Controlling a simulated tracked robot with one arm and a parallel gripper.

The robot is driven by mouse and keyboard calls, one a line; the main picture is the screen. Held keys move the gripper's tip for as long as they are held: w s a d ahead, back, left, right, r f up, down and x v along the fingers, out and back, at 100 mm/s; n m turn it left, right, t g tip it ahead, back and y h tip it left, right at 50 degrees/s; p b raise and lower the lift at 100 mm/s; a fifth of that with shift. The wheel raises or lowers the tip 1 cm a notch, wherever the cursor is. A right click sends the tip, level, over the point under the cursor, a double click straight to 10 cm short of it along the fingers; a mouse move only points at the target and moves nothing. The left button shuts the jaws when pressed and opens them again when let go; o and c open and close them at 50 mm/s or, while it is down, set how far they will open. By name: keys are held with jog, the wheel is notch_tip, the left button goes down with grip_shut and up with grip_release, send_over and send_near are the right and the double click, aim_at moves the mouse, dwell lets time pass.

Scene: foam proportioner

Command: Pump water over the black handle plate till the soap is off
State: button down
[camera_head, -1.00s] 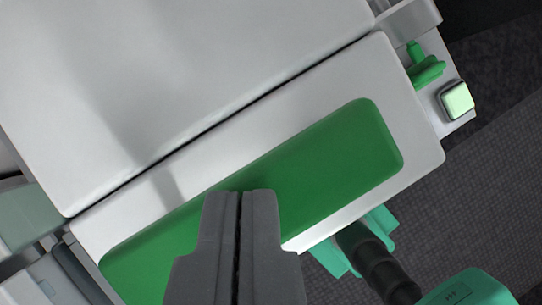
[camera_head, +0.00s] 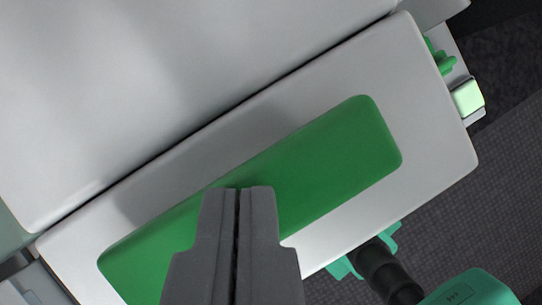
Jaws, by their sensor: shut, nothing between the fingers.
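My gripper (camera_head: 238,190) is at the lower middle of the view. Its two grey fingers are shut together with nothing between them. A long green slab (camera_head: 310,165) with rounded corners shows behind and beyond the fingertips, over a pale grey panel (camera_head: 440,135). The fingers hide part of the slab, and I cannot tell whether they touch it. I see no plate that is clearly the black handle plate, and no soap or water. A pale green button (camera_head: 467,97) is at the panel's right end, with a green knob (camera_head: 443,58) just above it.
A large pale grey surface (camera_head: 150,80) fills the upper left, divided from the panel by a narrow dark seam. A black ribbed hose (camera_head: 385,268) and a teal fitting (camera_head: 343,267) are at the lower right. Dark textured floor (camera_head: 450,225) lies beyond the panel's right side.

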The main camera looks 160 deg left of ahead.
jog(key=shift+f, duration=0.4)
jog(key=shift+r+p, duration=1.05)
jog(key=shift+r, duration=1.3)
notch_tip(320, 180, up, 6)
jog(key=p, duration=0.3)
jog(key=shift+p, duration=0.35)
jog(key=shift+r, duration=0.1)
